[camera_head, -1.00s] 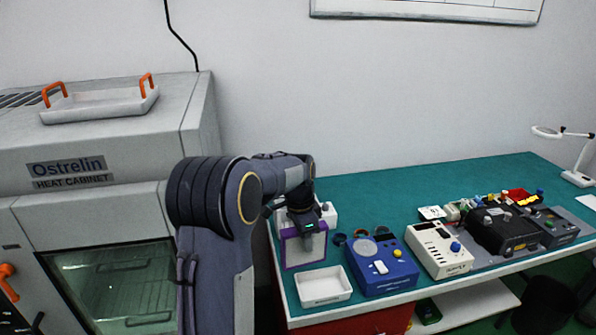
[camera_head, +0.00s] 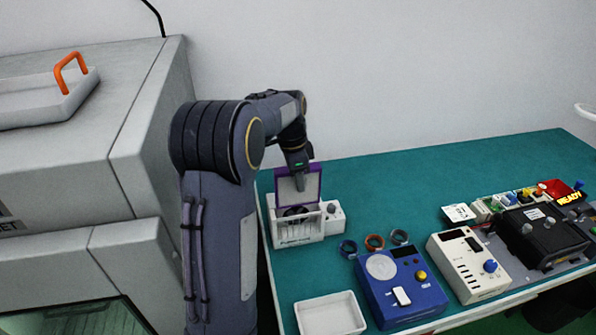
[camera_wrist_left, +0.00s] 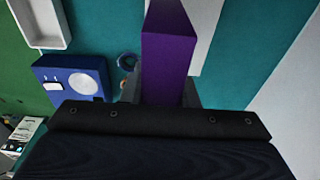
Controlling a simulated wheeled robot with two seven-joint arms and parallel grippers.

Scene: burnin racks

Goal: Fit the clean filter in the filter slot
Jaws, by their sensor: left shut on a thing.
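The clean filter is a pale panel in a purple frame (camera_head: 313,186). It stands upright in my left gripper (camera_head: 299,184), which is shut on it. In the left wrist view the purple frame edge (camera_wrist_left: 168,45) sticks out from between the fingers. The filter is at the white slotted unit (camera_head: 297,232) on the left end of the bench, over its dark top opening, which I take as the filter slot. Its lower edge is close to the opening; I cannot tell whether it has entered. My right gripper is not in view.
A cream device (camera_head: 449,272) stands further right. The large grey cabinet (camera_head: 70,170) is on the left. The back of the teal bench (camera_head: 430,170) is clear.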

